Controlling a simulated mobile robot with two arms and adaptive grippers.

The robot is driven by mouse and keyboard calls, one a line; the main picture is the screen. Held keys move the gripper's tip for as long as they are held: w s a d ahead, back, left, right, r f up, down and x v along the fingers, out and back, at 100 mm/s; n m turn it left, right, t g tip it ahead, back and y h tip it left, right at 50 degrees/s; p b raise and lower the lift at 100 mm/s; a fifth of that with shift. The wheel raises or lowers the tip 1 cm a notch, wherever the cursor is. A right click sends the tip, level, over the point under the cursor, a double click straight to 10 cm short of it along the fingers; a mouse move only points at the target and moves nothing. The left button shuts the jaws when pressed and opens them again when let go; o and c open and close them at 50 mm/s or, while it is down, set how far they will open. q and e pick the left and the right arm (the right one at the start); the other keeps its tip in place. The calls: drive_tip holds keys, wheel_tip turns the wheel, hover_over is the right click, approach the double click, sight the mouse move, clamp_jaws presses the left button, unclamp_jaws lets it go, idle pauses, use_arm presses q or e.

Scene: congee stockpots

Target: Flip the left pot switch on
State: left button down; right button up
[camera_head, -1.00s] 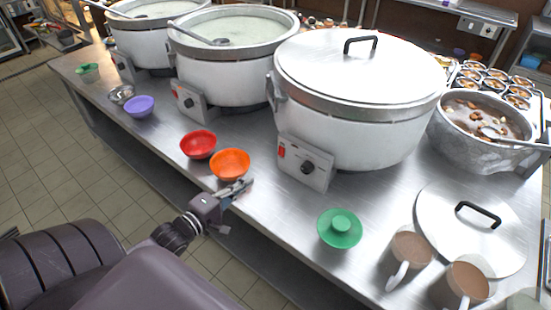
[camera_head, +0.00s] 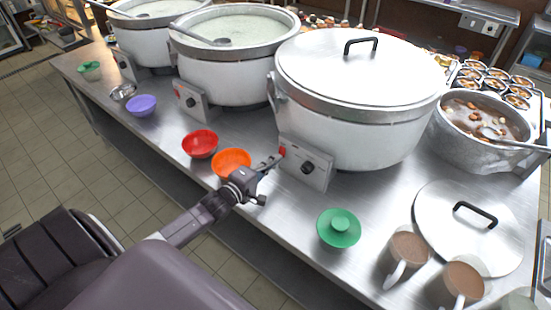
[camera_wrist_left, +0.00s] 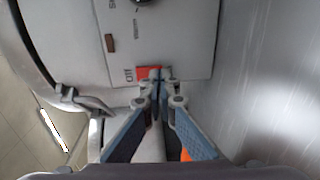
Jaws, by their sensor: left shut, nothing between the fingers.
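The large lidded pot (camera_head: 345,110) stands nearest, with a grey control box (camera_head: 318,178) on its front. The box has a dark knob (camera_head: 307,168) and a red switch (camera_head: 282,151). My left gripper (camera_head: 272,162) is shut and empty, its tips close to the switch. In the left wrist view, the shut fingertips (camera_wrist_left: 159,76) lie over part of the red switch (camera_wrist_left: 143,71), hiding some of it. I cannot tell whether they touch it or which way it is set. The middle pot (camera_head: 235,70) and far-left pot (camera_head: 150,40) are uncovered. My right gripper is not in view.
An orange bowl (camera_head: 226,160) sits beside my left gripper, with a red bowl (camera_head: 200,144) and purple bowl (camera_head: 141,105) further left.

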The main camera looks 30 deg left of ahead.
use_arm(q)
drive_tip(key=shift+w, duration=0.3)
drive_tip(key=shift+w+f+t+b, duration=0.25)
drive_tip(key=shift+f+b, duration=0.25)
drive_tip(key=shift+b, duration=0.65)
drive_tip(key=shift+r, duration=0.4)
drive_tip(key=shift+d, duration=0.1)
